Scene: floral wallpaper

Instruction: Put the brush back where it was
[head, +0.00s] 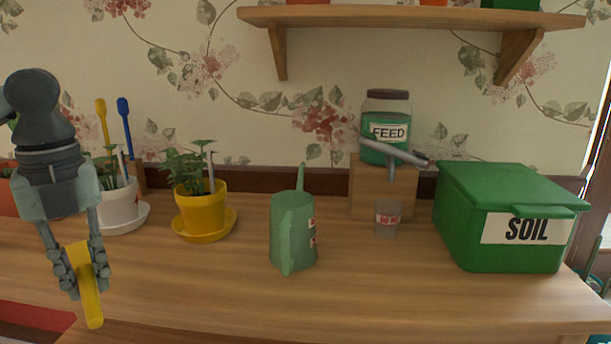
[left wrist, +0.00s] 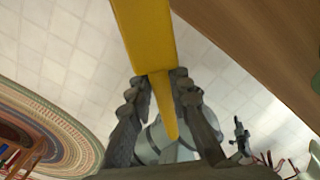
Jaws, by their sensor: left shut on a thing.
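My left gripper (head: 80,272) is shut on a yellow, flat, elongated thing, which I take to be the brush (head: 82,285). It hangs down, slightly tilted, in front of the table's left part. The left wrist view shows the yellow brush (left wrist: 146,40) between the two fingers of the left gripper (left wrist: 163,95), its wide part reaching away from them. I cannot make out bristles. At the back left, a yellow handle (head: 103,120) and a blue handle (head: 124,115) stand upright by a wooden holder (head: 137,174), partly hidden by a plant. My right gripper is not in view.
A white pot (head: 120,206) and a yellow pot (head: 200,205) with plants stand on saucers behind the gripper. A green watering can (head: 293,235), a feed jar (head: 386,105), a clear cup (head: 388,219) and a green soil box (head: 505,190) stand rightward. The table front is clear.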

